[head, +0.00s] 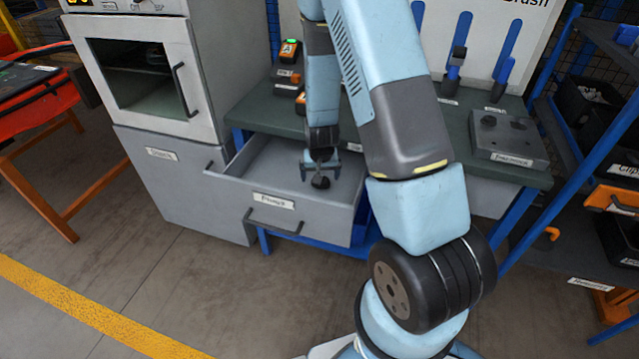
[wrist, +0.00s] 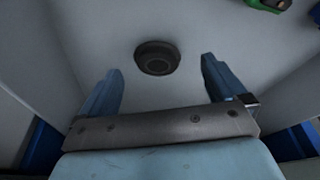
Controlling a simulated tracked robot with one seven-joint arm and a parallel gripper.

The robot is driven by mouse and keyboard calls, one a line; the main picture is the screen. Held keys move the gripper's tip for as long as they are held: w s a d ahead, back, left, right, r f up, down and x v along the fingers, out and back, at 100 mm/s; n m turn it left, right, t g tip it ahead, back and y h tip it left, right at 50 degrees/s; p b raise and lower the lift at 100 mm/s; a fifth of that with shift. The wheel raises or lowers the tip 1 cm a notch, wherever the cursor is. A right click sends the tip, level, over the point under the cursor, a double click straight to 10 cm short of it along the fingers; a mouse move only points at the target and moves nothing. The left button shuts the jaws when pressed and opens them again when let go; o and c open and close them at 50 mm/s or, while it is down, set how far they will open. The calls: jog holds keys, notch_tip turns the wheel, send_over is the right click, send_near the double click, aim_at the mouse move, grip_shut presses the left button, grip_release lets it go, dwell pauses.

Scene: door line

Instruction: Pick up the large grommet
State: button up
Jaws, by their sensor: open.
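The large grommet (head: 320,182) is a round black part lying on the floor of the open grey drawer (head: 258,218). In the wrist view the grommet (wrist: 157,57) shows as a dark ring just beyond my fingertips, roughly centred between them. My gripper (head: 320,170) is inside the drawer, pointing down, directly over the grommet. In the wrist view my gripper (wrist: 160,80) has its two blue fingers wide apart with nothing between them. I cannot tell the exact height left between the fingertips and the grommet.
The drawer walls stand around my gripper. A dark green worktop (head: 260,110) lies behind and above the drawer. A grey block with dark knobs (head: 508,138) sits on its right. A grey cabinet with an oven-like door (head: 145,75) stands at the left. The drawer floor around the grommet looks clear.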

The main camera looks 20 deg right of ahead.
jog(key=shift+x, duration=2.25)
jog(key=shift+w+d, duration=0.2)
jog(key=shift+c, duration=0.4)
jog(key=c, duration=1)
